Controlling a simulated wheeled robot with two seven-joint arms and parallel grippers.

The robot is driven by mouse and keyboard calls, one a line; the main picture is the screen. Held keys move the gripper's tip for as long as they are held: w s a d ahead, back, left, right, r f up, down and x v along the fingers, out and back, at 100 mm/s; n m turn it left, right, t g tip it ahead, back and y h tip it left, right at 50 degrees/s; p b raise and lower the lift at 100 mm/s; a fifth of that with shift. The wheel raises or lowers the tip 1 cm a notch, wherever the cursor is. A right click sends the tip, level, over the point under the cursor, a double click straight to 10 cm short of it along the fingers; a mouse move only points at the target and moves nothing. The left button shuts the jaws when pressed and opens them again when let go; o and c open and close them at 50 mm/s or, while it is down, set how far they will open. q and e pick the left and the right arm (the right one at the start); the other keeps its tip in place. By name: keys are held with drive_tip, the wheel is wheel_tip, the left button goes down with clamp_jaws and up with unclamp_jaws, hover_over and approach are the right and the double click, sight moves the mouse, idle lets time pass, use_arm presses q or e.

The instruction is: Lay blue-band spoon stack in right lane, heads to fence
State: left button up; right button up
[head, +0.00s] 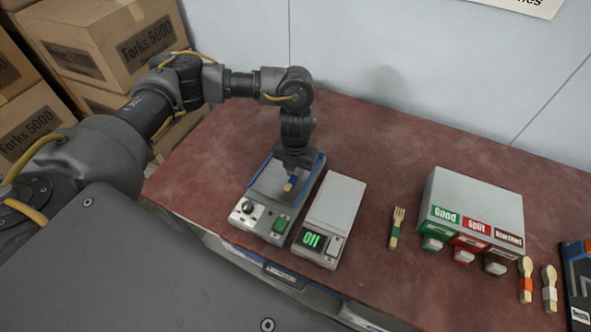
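My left gripper (293,173) points down over a grey device with a blue-edged tray (265,189). Lanes and a fence cannot be made out clearly. My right gripper is out of view.
A white scale-like device (336,205) with a green display stands beside the tray. A green-band fork (397,228), a button box (472,205), an orange-band spoon (526,280) and a white-band spoon (549,289) are to the right. Cartons (105,45) stand left. The table's back (400,130) is clear.

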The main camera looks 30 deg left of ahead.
sight(295, 174)
use_arm(q)
drive_tip(key=shift+o, duration=1)
drive_tip(key=shift+r+p, duration=0.3)
drive_tip(key=shift+r, duration=0.35)
wheel_tip(295, 174, up, 12)
drive_tip(key=b, duration=0.1)
drive_tip(key=shift+f, duration=0.25)
drive_tip(key=shift+s+f, duration=0.1)
